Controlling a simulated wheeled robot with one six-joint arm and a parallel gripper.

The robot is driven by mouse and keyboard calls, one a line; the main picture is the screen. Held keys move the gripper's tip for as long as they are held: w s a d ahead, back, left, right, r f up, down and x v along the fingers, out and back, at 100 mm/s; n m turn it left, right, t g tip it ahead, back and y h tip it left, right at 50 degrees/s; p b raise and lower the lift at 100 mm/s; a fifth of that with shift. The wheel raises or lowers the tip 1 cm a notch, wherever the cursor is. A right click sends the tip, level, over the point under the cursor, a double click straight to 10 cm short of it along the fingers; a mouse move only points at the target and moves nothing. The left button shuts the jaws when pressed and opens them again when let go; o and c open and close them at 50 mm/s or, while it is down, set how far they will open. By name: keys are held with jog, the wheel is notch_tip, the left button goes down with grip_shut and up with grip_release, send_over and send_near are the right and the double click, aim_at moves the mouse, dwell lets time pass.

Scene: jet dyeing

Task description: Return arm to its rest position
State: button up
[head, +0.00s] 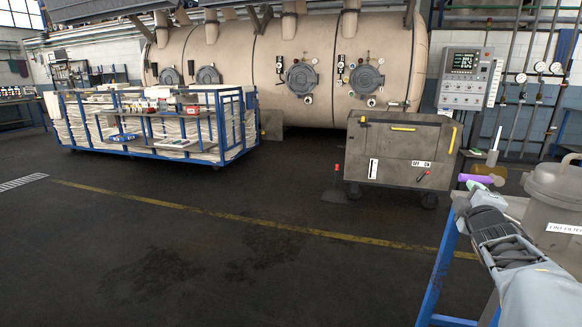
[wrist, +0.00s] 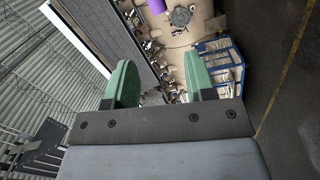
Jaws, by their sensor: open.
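My gripper (wrist: 160,75) shows in the wrist view with its two green fingers spread wide. The space between the fingertips holds nothing; the background shows through. In the head view my grey arm reaches in from the lower right, over the bench; its green fingers cannot be made out there. A purple cylinder (head: 476,178) shows just past the arm's far end, and a purple piece (wrist: 157,6) shows at the top of the wrist view, beyond the fingers. I cannot tell whether the cylinder touches my arm.
A lidded grey container (head: 555,190) stands right of my arm on a blue-framed bench (head: 438,270). A grey wheeled cabinet (head: 400,150), a blue cart (head: 228,125) with white fabric and the large beige dyeing vessel (head: 240,60) stand behind. The dark floor (head: 230,260) is clear.

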jog(key=s+a+r+m+g+y+p, duration=0.2)
jog(key=s+a+r+m+g+p, duration=0.15)
jog(key=a+p, duration=0.45)
jog(key=s+a+r+m+g+y+p, duration=0.15)
jog(key=a+r+m+g+p, duration=0.25)
jog(key=a+p, duration=0.4)
jog(key=s+a+r+m+g+y+p, duration=0.2)
jog(key=s+a+g+p, duration=0.4)
jog(key=s+a+p, duration=0.5)
jog(key=s+m+y+p, duration=0.1)
jog(key=s, duration=0.2)
jog(key=shift+a+y, duration=0.35)
jog(key=shift+r+m, duration=0.1)
jog(key=shift+m, duration=0.15)
jog(key=shift+c, duration=0.7)
jog(key=shift+a, duration=0.1)
